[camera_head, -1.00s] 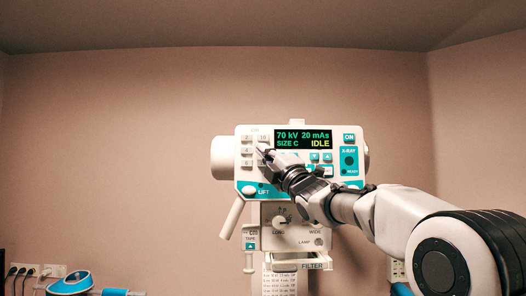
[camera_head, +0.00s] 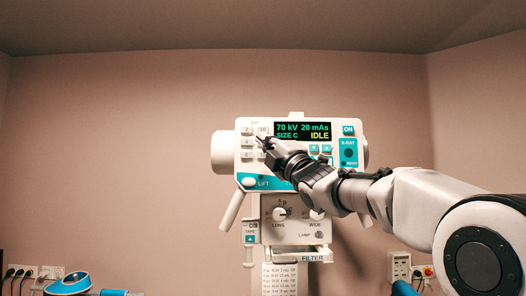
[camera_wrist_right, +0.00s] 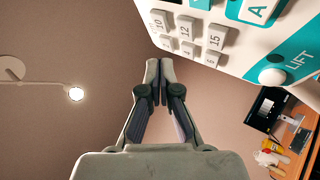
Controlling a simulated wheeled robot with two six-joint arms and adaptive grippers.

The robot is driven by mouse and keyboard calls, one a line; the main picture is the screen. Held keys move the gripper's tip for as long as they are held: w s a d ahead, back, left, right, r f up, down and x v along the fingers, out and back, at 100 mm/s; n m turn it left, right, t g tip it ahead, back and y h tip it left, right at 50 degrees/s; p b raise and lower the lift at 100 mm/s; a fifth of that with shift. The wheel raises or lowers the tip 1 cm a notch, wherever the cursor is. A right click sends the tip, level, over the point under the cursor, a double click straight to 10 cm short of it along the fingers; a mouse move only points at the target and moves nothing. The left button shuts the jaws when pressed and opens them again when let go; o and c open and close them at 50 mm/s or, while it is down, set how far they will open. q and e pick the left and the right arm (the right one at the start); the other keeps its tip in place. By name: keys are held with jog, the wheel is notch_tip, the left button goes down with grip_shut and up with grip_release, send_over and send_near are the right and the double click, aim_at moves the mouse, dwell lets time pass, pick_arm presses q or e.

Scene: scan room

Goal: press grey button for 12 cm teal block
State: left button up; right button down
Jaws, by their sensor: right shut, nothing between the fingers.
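The grey number buttons sit at the left of the white and teal control panel (camera_head: 244,170). In the right wrist view the grey button marked 12 (camera_wrist_right: 186,28) lies between button 10 (camera_wrist_right: 159,21) and button 15 (camera_wrist_right: 216,37). My right gripper (camera_head: 261,139) is shut and empty, with its tips in front of the button columns, hiding part of them. In the wrist view its tips (camera_wrist_right: 159,64) show beside the buttons; whether they touch the panel I cannot tell. I cannot make out a teal block. My left gripper is not in view.
The display (camera_head: 303,131) reads 70 kV, 20 mAs, SIZE C, IDLE. An ON button (camera_head: 348,129) and X-RAY control (camera_head: 349,153) are at the panel's right. A knob box (camera_head: 293,236) hangs below. Wall sockets (camera_head: 398,266) are at lower right.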

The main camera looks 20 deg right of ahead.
jog(key=s, duration=0.1)
jog(key=s+a+b, duration=0.1)
jog(key=shift+s, duration=0.3)
jog(key=shift+w+d, duration=0.1)
dwell(0.5)
